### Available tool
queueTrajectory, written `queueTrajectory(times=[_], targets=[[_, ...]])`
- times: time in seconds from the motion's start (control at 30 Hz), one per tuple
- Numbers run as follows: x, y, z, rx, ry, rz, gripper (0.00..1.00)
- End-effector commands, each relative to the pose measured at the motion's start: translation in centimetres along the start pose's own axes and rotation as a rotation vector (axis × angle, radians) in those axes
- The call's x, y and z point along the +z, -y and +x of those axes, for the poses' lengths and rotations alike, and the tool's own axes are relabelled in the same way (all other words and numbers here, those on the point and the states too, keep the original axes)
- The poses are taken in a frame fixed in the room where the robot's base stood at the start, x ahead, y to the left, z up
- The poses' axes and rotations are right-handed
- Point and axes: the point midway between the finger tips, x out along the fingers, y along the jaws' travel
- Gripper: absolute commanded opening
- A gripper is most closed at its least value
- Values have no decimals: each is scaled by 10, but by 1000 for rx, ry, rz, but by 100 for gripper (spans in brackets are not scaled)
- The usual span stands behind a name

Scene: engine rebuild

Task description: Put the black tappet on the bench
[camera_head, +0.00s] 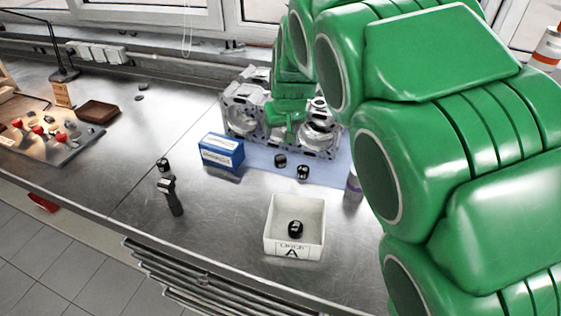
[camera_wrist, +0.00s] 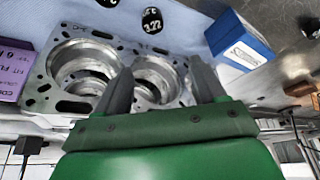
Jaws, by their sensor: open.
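Several small black tappets show. Two lie on the blue mat in front of the engine block, one at left (camera_head: 280,160) and one at right (camera_head: 303,172). A third tappet (camera_head: 295,229) is inside the white box, and a black piece like them (camera_head: 163,165) is on the bench (camera_head: 235,210) at left. I cannot tell which one the task means. My gripper (camera_head: 290,128) is over the engine block (camera_head: 243,115), apart from the tappets. In the wrist view its fingers (camera_wrist: 161,64) are spread and empty over the bores, with a marked tappet (camera_wrist: 152,20) beyond them.
The white box (camera_head: 270,240), marked A, stands near the bench's front edge. A blue carton (camera_head: 222,152) stands left of the mat (camera_head: 258,155). A purple box (camera_wrist: 12,70) is beside the block.

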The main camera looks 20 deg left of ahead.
Motion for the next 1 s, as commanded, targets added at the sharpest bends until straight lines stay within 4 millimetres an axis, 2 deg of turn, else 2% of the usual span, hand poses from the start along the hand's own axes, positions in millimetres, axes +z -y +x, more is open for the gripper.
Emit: queueTrajectory(times=[0.03, 0.1, 0.4, 1.0], targets=[[3, -5, -1, 7, 11, -22, 70], [8, -3, 11, 4, 14, -17, 70], [20, -3, 41, 4, 10, -15, 70], [22, -4, 76, 4, 8, -13, 70]])
